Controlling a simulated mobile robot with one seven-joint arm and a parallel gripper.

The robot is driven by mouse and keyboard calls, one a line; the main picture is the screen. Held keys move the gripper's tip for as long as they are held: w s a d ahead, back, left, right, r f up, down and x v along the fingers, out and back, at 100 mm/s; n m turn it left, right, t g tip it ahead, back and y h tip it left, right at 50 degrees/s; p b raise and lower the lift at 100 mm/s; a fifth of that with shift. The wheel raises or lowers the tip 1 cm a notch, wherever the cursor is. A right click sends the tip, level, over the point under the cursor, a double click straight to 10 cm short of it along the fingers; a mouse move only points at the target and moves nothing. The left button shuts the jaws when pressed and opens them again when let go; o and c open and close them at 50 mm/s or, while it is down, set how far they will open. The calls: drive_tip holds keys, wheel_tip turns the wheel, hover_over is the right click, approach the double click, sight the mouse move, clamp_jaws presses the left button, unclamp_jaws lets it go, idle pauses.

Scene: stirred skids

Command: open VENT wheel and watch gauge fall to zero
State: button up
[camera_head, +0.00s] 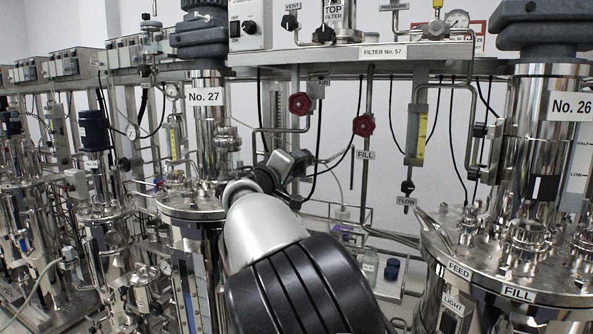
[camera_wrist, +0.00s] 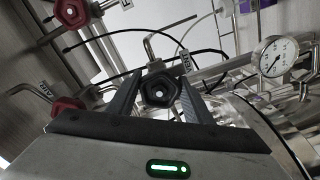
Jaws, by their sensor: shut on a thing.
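A black lobed handwheel (camera_wrist: 158,90) sits between the fingers of my gripper (camera_wrist: 156,88) in the wrist view, with one finger on each side of it. My gripper is shut on this wheel. A small tag (camera_wrist: 185,62) stands beside the wheel; its lettering is too small to read surely. A round white gauge (camera_wrist: 278,56) is at the right of the wrist view; its needle reading cannot be made out. In the head view my gripper (camera_head: 292,165) is right of vessel No. 27 (camera_head: 207,120), and my arm hides part of that area.
Red handwheels labelled AIR (camera_head: 300,103) and FILL (camera_head: 364,125) hang close by on pipes. Vessel No. 26 (camera_head: 535,140) stands at right. Hoses hang between.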

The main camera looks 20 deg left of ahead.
drive_tip(key=n, duration=0.4)
drive_tip(key=n+p, duration=0.1)
drive_tip(key=n, duration=0.1)
drive_tip(key=shift+r, duration=0.25)
drive_tip(key=n+p, duration=0.3)
drive_tip(key=n, duration=0.3)
drive_tip(key=shift+r+n, duration=0.15)
drive_tip(key=shift+n, duration=0.25)
drive_tip(key=n+p, duration=0.4)
drive_tip(key=shift+a+r+n, duration=0.1)
drive_tip(key=shift+a+n, duration=0.05)
drive_tip(key=shift+n, duration=0.15)
drive_tip(key=n+p, duration=0.2)
drive_tip(key=shift+n, duration=0.3)
drive_tip(key=shift+n+p, duration=0.5)
drive_tip(key=shift+p, duration=0.1)
drive_tip(key=shift+f, duration=0.2)
drive_tip(key=o, duration=1)
